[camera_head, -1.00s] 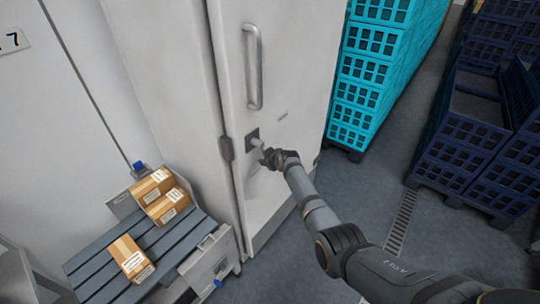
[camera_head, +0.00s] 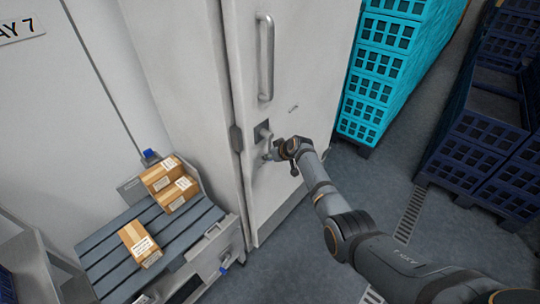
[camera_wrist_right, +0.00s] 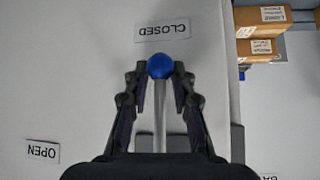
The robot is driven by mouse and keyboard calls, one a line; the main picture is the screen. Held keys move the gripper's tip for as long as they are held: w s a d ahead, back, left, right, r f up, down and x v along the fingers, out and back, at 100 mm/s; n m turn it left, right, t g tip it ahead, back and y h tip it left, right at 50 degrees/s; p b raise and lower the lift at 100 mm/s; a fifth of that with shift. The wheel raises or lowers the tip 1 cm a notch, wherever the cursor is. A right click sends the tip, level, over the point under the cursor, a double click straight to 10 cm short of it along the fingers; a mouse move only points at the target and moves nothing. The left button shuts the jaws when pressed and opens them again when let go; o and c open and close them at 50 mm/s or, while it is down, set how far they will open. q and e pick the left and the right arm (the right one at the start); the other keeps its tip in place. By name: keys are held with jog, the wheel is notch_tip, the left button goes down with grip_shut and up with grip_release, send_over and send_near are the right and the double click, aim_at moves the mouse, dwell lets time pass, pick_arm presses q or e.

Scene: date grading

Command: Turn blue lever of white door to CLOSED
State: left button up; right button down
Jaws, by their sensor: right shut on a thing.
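The white door (camera_head: 310,60) has a tall handle and, below it, a small dark plate where the lever is mounted. The blue lever (camera_wrist_right: 160,66) shows in the right wrist view as a blue knob on a pale metal rod. My right gripper (camera_head: 268,155) is at the lever below the plate, its fingers shut on both sides of the knob. The CLOSED label (camera_wrist_right: 162,33) lies just beyond the knob, upside down in that view, and the lever points at it. The OPEN label (camera_wrist_right: 43,151) is off to the lower left. My left gripper is not in view.
A slatted bench (camera_head: 193,233) with several cardboard boxes (camera_head: 140,243) stands left of the door. Turquoise crates (camera_head: 372,96) are stacked right of it, and dark blue crates (camera_head: 490,135) farther right. Grey floor with a drain grating (camera_head: 410,215) lies between.

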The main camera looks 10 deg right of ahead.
jog(key=shift+s+a+f, duration=0.1)
jog(key=shift+s+f, duration=0.1)
jog(key=shift+f, duration=0.15)
jog(key=c, duration=1.4)
grip_release()
jog(key=shift+w+r, duration=0.1)
jog(key=shift+w, duration=0.05)
jog(key=v, duration=1.2)
jog(key=s+d+f+m+g+h, duration=0.1)
jog(key=s+d+f, duration=0.1)
jog(key=s+f, duration=0.75)
jog(key=s+d+f+m+g+h+b, duration=0.1)
jog(key=s+d+f+m, duration=0.2)
jog(key=f, duration=1.2)
jog(key=s+d+f+g+h, duration=0.1)
jog(key=s+d+f+g, duration=0.1)
jog(key=s+f, duration=0.8)
jog(key=s+d+f+g, duration=0.1)
jog(key=s+f, duration=0.4)
jog(key=s, duration=0.6)
jog(key=s+d+f+g+h, duration=0.1)
jog(key=s+f, duration=0.5)
jog(key=s, duration=0.5)
jog(key=s+d+f+b, duration=0.1)
jog(key=s+f, duration=0.5)
jog(key=s, duration=0.5)
jog(key=shift+s+d+f+m+g+h, duration=0.15)
jog(key=shift+s+d+m+g+h, duration=0.05)
jog(key=shift+s+m+g+h, duration=0.2)
